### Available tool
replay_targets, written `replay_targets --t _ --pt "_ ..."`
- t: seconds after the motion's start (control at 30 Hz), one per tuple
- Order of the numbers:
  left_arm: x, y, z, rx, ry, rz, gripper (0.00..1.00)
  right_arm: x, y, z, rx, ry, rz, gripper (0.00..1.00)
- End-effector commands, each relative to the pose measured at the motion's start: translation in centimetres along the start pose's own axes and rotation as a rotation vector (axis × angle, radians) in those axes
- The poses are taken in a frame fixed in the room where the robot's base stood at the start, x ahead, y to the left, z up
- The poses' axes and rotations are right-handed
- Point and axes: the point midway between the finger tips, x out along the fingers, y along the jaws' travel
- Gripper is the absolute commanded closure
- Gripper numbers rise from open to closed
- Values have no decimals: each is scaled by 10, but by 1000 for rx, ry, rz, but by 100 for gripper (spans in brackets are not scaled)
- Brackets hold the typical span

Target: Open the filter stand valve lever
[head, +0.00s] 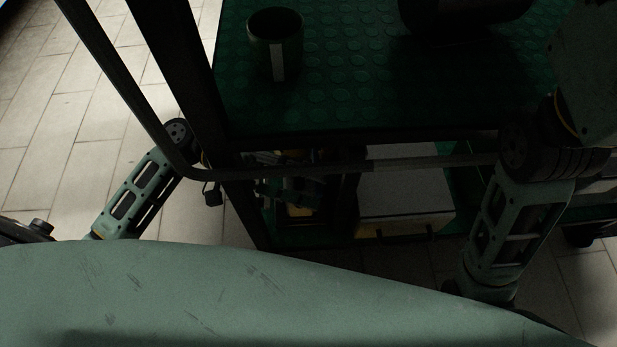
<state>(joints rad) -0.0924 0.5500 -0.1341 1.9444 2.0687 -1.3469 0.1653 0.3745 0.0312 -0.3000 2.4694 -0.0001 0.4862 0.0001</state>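I cannot make out the filter stand or its valve lever in the head view. My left arm comes in from the left, and its forward part passes behind the dark frame of a cart. What seems to be my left gripper (290,190) is a dark shape below the cart's upper shelf, partly hidden by the bar and in deep shadow. Its fingers cannot be told apart, and nothing can be seen held in it. My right arm is at the right, and its gripper is out of the picture.
The cart's upper shelf (345,105) has a studded green mat. A dark cup (275,45) and a dark rounded object (465,12) are on it. A pale flat-topped box (405,190) sits on the lower level. A bent metal bar (300,171) crosses in front. Tiled floor (60,130) lies clear at left.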

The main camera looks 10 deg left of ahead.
Motion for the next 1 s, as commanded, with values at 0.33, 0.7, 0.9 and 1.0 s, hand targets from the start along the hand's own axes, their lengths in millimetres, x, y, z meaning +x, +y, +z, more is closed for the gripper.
replay_targets --t 0.33,0.7,0.9,1.0 --pt "2 0 0 0 1 0 73 1 0 -1 0 4 -1 60" --pt "2 0 0 0 1 -1 100 1 0 -1 0 5 -2 60" --pt "1 0 0 -1 1 -2 100 1 0 -1 0 4 -2 60" --pt "1 0 0 -1 1 -2 100 1 0 -1 0 4 -2 60"
